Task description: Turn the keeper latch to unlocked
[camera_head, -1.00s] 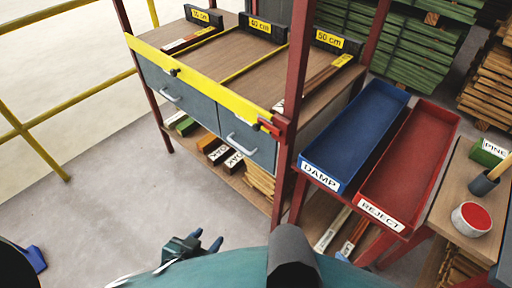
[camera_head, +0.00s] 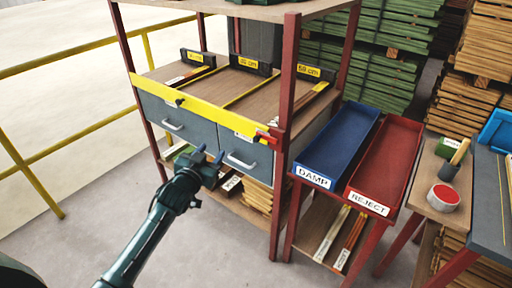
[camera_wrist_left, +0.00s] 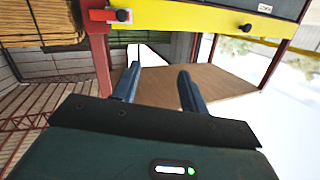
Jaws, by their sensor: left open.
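A yellow bar (camera_head: 205,112) runs across the shelf front above two grey drawers. A small red latch piece (camera_head: 268,139) sits at its right end, against the red post. In the left wrist view the red latch piece (camera_wrist_left: 103,15) shows at the upper left, with a dark knob (camera_wrist_left: 124,15) on it. My left gripper (camera_head: 208,155) is open and empty, in front of the drawers, lower and left of the latch. Its two blue fingers (camera_wrist_left: 160,75) are apart, with nothing between them. My right gripper is out of view.
Red posts (camera_head: 286,95) frame the shelf. A blue DAMP tray (camera_head: 340,145) and a red REJECT tray (camera_head: 385,165) stand right of it. Below the drawers is a low shelf with wood pieces. A yellow railing (camera_head: 75,130) is at left; open floor lies in front.

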